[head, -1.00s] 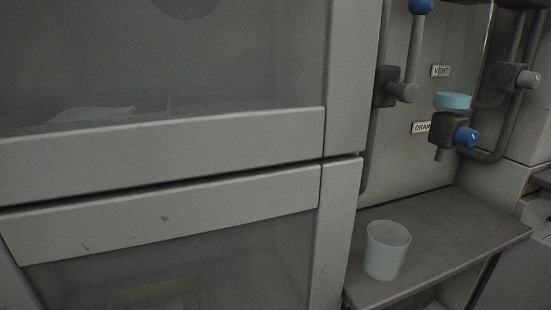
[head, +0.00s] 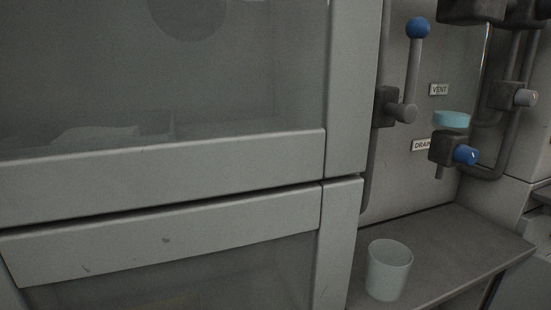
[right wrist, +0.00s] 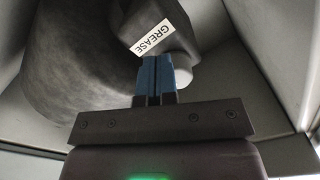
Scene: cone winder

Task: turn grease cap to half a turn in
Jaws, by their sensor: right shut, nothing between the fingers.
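In the right wrist view, a dark block with a white GREASE label (right wrist: 152,37) is above my right gripper (right wrist: 157,62). A pale rounded part (right wrist: 184,76), which looks like the grease cap, shows just below the block, partly hidden behind the blue fingers. The fingers are shut together with nothing between them, and their tips are close to the block and the pale part. I cannot tell whether they touch. The head view shows neither the grease cap nor either gripper.
The head view shows a large grey panelled cabinet (head: 160,175) at left. To its right are a blue-knobbed lever (head: 418,28), VENT (head: 439,90) and DRAIN (head: 422,145) labels, a blue knob (head: 466,155) and a teal disc (head: 452,119). A pale cup (head: 388,272) stands on a grey shelf (head: 450,238).

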